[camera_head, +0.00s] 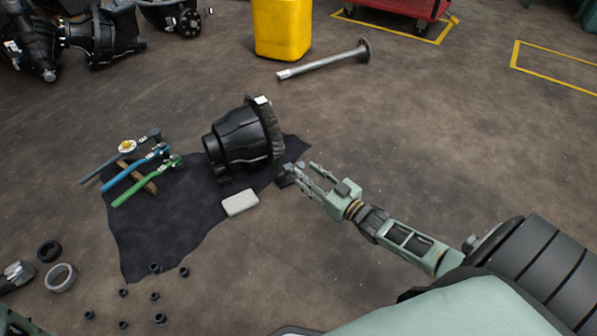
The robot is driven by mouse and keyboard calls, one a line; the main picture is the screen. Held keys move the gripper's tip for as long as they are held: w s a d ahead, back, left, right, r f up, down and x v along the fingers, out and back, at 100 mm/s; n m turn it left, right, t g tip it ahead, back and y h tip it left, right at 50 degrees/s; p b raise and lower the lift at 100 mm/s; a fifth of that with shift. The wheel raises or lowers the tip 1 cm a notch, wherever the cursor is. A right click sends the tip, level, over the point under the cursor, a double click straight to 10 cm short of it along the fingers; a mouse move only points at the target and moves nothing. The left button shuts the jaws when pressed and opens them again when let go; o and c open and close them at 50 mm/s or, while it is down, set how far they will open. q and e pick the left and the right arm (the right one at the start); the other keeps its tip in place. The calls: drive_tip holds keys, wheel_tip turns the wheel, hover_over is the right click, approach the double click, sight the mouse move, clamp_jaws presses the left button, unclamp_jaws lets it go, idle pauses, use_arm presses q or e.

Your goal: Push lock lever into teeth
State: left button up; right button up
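A black gear housing (238,141) lies on its side on a dark cloth, with a toothed ring (271,130) on its right side. A small dark piece (286,178), possibly the lock lever, is at the foot of the ring; its shape is too small to make out. My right gripper (303,171) comes in from the lower right, with its fingertips beside this piece. Its fingers look spread, with a gap between them; I cannot tell whether they touch the piece.
The dark cloth (160,235) also carries several ratchet-like tools (146,183) and a pale block (240,202). Small dark nuts (154,296) and rings (61,277) lie in front. A metal shaft (325,62) and yellow container (281,28) are behind.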

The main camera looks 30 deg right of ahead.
sight(300, 167)
drive_tip(key=w, duration=0.1)
drive_tip(key=w+b, duration=0.1)
drive_tip(key=w, duration=0.1)
drive_tip(key=shift+w+a+f+b, duration=0.15)
drive_tip(key=shift+w+a+b, duration=0.15)
drive_tip(key=shift+w+b, duration=0.05)
drive_tip(key=shift+w, duration=0.3)
drive_tip(key=shift+c, duration=0.4)
clamp_jaws()
